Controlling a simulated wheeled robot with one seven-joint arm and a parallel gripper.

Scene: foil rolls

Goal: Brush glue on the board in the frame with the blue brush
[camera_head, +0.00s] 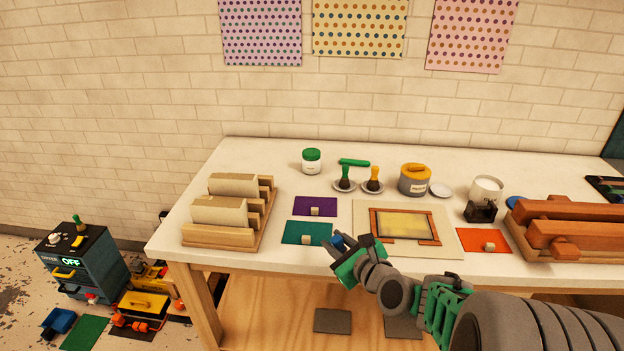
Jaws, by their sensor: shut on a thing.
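My gripper (346,254) is at the table's front edge, left of the framed board. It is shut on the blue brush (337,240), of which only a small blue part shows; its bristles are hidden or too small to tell. The board (403,223) is yellowish and lies flat inside a brown frame (373,225) on a beige mat (364,207). The brush is apart from the board. I cannot tell whether any glue is on the board. A grey pot with a yellow-orange top (415,180) stands behind the frame.
A green brush (345,174) and an orange brush (374,176) stand on small saucers at the back. A green-lidded jar (312,161), a white cup (487,190) and a black block (481,211) are nearby. Wooden racks (222,235) stand left; reddish rolls (570,233) lie right.

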